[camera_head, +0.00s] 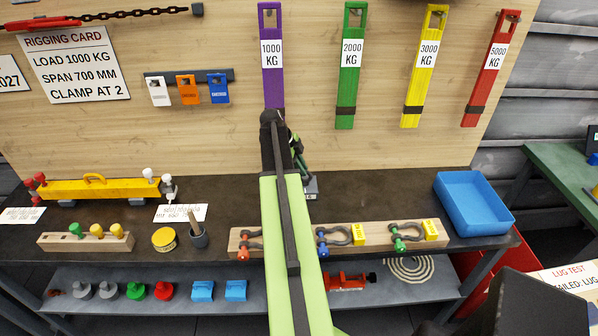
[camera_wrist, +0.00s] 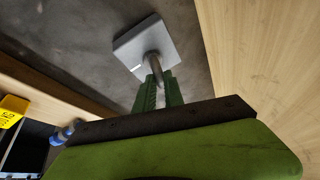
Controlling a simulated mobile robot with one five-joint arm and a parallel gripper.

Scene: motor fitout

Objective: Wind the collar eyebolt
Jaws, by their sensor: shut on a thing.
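In the wrist view, my gripper (camera_wrist: 158,92) has its green fingers closed around the shank or ring of a grey metal eyebolt (camera_wrist: 153,63). The eyebolt stands on a square grey block (camera_wrist: 135,45) that rests on the dark bench top. How far its thread is seated cannot be told. In the head view, my arm hides most of this; the grey block (camera_head: 312,188) shows just right of the arm, and part of my gripper (camera_head: 299,156) shows above it.
A wooden rack with shackles (camera_head: 400,238) runs along the bench front under my arm. A blue tray (camera_head: 472,202) stands at the right, a yellow beam (camera_head: 95,188) at the left. Colour-coded slings, such as the purple one (camera_head: 272,80), hang on the back board.

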